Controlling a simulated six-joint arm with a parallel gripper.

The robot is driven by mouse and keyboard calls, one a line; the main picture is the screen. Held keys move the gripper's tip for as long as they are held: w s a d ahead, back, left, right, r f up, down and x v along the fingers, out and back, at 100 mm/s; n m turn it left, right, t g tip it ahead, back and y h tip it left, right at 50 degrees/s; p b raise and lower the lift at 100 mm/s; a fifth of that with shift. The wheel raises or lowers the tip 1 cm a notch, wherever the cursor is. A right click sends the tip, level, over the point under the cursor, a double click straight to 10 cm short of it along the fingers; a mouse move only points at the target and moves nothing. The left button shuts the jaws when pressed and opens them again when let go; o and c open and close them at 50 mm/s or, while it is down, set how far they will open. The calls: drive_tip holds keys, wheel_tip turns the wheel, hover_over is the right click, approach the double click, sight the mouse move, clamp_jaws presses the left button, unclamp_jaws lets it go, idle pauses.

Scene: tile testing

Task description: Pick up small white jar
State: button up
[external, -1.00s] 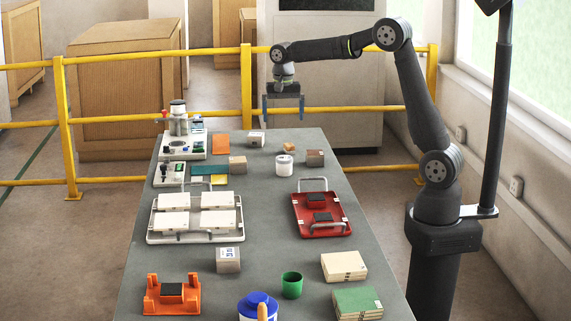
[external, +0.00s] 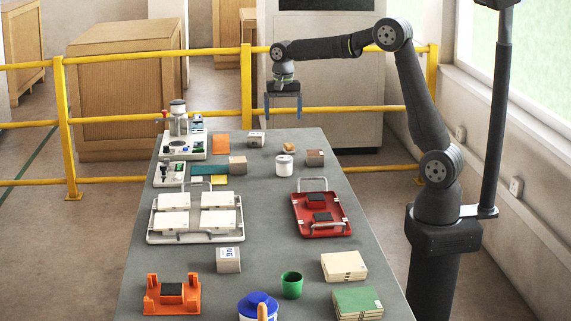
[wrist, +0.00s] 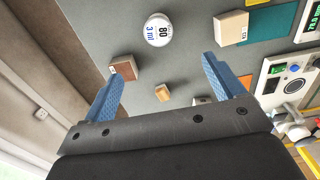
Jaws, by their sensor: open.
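The small white jar (external: 284,165) stands upright near the far end of the grey table in the external view. In the wrist view the jar (wrist: 158,30) shows its lid from above, marked "80" and "3 ml", beyond and between my fingers. My gripper (external: 283,118) hangs pointing down above the far end of the table, higher than the jar and apart from it. Its two blue fingers are wide apart with nothing between them, and they also show in the wrist view (wrist: 162,78).
A small wooden block (external: 289,148) and a box (external: 315,158) stand close to the jar. Another box (external: 238,164) is to its left. A red tray (external: 343,222) and a white tray (external: 151,226) lie nearer. Yellow rails (external: 345,110) run behind the table.

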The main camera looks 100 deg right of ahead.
sight(284, 158)
drive_tip(key=shift+c, duration=0.3)
drive_tip(key=f, duration=1.4)
drive_tip(key=shift+s+d, duration=0.25)
drive_tip(key=shift+s, duration=0.15)
drive_tip(key=shift+w+f, duration=0.2)
drive_tip(key=shift+f, duration=2.5)
drive_tip(key=shift+c, duration=0.5)
drive_tip(key=c, duration=1)
